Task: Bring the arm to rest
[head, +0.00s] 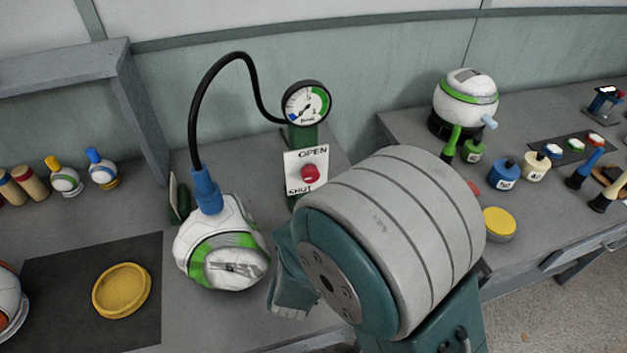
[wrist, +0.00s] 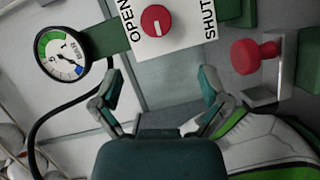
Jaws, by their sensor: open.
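My gripper shows in the wrist view (wrist: 162,88) with its two fingers spread wide and nothing between them. In the head view my arm's large grey and teal joint fills the lower middle and hides most of the gripper. The gripper is in front of the OPEN/SHUT panel (head: 306,170) with its red knob (head: 311,173), apart from it as far as I can tell. The knob also shows in the wrist view (wrist: 157,19). A white and green ball (head: 222,255) sits left of my arm, with a blue fitting (head: 207,190) and black hose on top.
A pressure gauge (head: 306,103) stands above the panel. A yellow dish (head: 122,290) lies on a dark mat (head: 60,270) at left. A second ball (head: 466,97) and several small pots and tools stand on the right bench. A grey shelf post (head: 140,110) rises at back left.

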